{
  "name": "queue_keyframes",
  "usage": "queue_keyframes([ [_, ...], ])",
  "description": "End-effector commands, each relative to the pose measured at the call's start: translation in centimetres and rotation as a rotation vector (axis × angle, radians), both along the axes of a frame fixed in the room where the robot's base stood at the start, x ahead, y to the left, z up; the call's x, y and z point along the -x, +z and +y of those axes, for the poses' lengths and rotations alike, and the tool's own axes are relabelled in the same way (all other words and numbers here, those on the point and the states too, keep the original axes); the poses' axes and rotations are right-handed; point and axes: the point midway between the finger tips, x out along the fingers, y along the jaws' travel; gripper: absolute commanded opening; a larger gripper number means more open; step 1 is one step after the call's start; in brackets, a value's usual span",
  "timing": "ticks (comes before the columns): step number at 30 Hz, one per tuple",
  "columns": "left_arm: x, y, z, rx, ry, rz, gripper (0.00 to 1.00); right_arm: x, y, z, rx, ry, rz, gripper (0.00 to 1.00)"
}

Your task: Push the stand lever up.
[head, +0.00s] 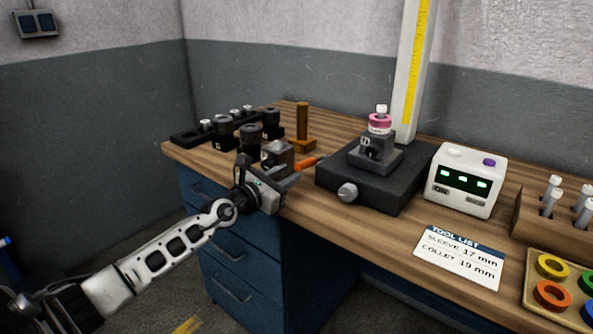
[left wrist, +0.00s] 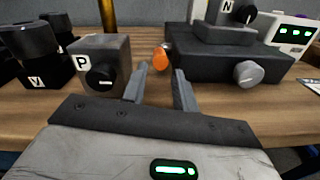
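The orange lever (head: 304,163) sticks out at the left side of the black stand base (head: 345,192), roughly level; a dark rod seems to join it to the base. In the left wrist view the lever (left wrist: 160,58) shows end-on, just beyond and between my fingertips. My left gripper (head: 292,178) is at the table's front edge, just short of the lever. In the left wrist view my left gripper (left wrist: 161,70) has its fingers apart with nothing between them. I cannot tell whether a finger touches the lever. My right gripper is out of view.
A grey block marked P (left wrist: 100,62) stands close left of my fingers. The stand's grey knob (head: 348,192) is to the right. Black holders (head: 249,138) and a wooden post (head: 302,122) stand behind. A display box (head: 467,180) and tool list card (head: 459,257) lie right.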

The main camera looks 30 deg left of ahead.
Motion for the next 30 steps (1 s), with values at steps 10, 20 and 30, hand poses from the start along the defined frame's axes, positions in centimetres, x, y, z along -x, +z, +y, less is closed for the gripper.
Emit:
queue_keyframes([
  [10,-3.9,-0.1,-0.4,0.001,0.001,-0.001,0.29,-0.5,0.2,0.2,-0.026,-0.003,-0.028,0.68],
  [20,-4.3,0.0,-0.5,0.0,0.0,0.0,0.29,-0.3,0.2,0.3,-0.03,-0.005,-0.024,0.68],
  [30,-4.4,0.1,-0.5,0.001,0.0,0.004,0.0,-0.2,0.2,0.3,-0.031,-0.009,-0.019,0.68],
])
